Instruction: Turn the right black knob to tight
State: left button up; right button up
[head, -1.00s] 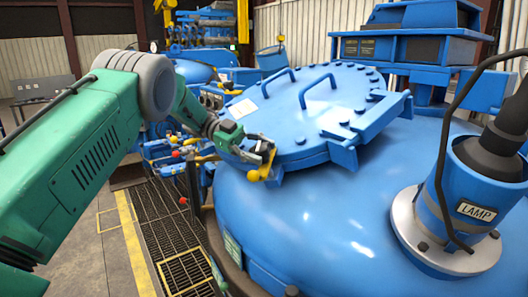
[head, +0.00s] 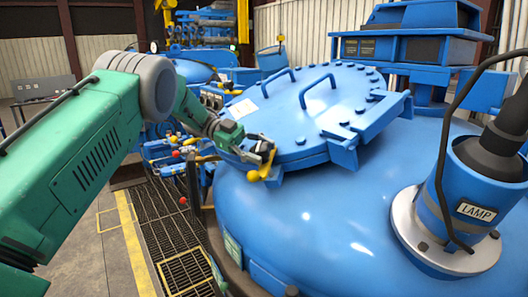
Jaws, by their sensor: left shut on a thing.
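My left gripper (head: 262,153) is at the near left edge of the round blue lid (head: 310,125). It is shut on a small dark part that looks like a black knob; the fingers hide most of it. A yellow handle with a rounded end (head: 255,176) sticks out just below the fingers. I cannot tell how tight the knob is. My right gripper is out of view.
A blue lamp housing (head: 470,195) with a thick black cable stands on the blue dome (head: 320,220) at the right. Two handles stand up from the lid. Metal floor grating (head: 165,225) lies at the left below my arm.

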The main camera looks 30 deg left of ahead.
aim_at(252, 146)
pick_arm(q)
jog(key=shift+w+a+r, duration=0.1)
jog(key=shift+a+r, duration=0.05)
jog(key=shift+r, duration=0.2)
dwell(0.5)
jog(key=o, duration=1.2)
jog(key=shift+a+f, duration=0.3)
jog(key=shift+a, duration=0.25)
jog(key=v, duration=0.6)
jog(key=shift+a, duration=0.85)
